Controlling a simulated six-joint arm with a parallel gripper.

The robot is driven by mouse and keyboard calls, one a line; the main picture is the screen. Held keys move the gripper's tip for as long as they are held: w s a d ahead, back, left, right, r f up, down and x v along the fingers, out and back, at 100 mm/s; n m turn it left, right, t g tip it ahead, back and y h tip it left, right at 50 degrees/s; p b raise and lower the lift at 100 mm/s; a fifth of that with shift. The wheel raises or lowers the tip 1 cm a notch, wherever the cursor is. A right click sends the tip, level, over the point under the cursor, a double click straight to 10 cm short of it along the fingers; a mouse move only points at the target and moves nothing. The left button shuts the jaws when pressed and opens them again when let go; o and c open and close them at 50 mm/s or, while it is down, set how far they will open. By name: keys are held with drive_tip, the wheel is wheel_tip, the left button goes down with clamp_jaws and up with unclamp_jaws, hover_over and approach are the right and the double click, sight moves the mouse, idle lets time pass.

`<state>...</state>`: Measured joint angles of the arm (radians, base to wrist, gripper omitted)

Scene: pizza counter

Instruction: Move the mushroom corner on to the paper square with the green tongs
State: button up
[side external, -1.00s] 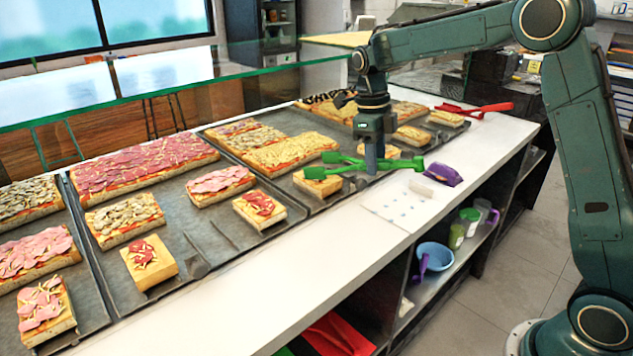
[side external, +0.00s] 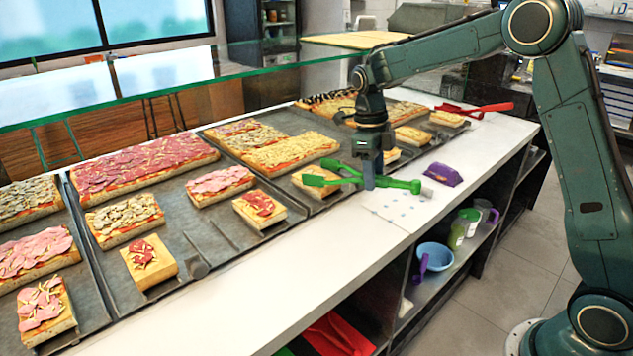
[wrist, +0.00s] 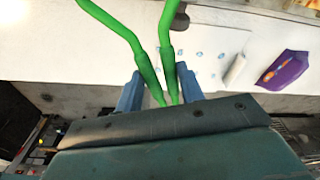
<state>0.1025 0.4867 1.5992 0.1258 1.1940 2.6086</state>
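My gripper (side external: 369,180) is shut on the green tongs (side external: 345,178), held above the counter's front edge. In the wrist view the tongs (wrist: 145,65) lie between my blue fingers (wrist: 160,88), their two arms spread apart. Their open jaws are over or near a small pizza piece at left; contact cannot be told. A mushroom-topped piece (side external: 125,214) lies on the middle tray, and another (side external: 25,197) at the far left; which is the mushroom corner is unclear. The white paper square with blue marks (side external: 392,213) lies on the counter below my gripper and shows in the wrist view (wrist: 208,72).
Trays (side external: 208,233) hold several pizza pieces. A purple packet (side external: 443,174) and a small white block (wrist: 235,69) lie beside the paper. Red tongs (side external: 475,109) lie at the back right. A glass screen (side external: 250,80) runs behind the trays.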

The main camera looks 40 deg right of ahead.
clamp_jaws()
unclamp_jaws()
drive_tip(key=shift+r, duration=0.1)
drive_tip(key=shift+r, duration=2.5)
drive_tip(key=shift+f+n, duration=0.1)
drive_tip(key=shift+n, duration=0.3)
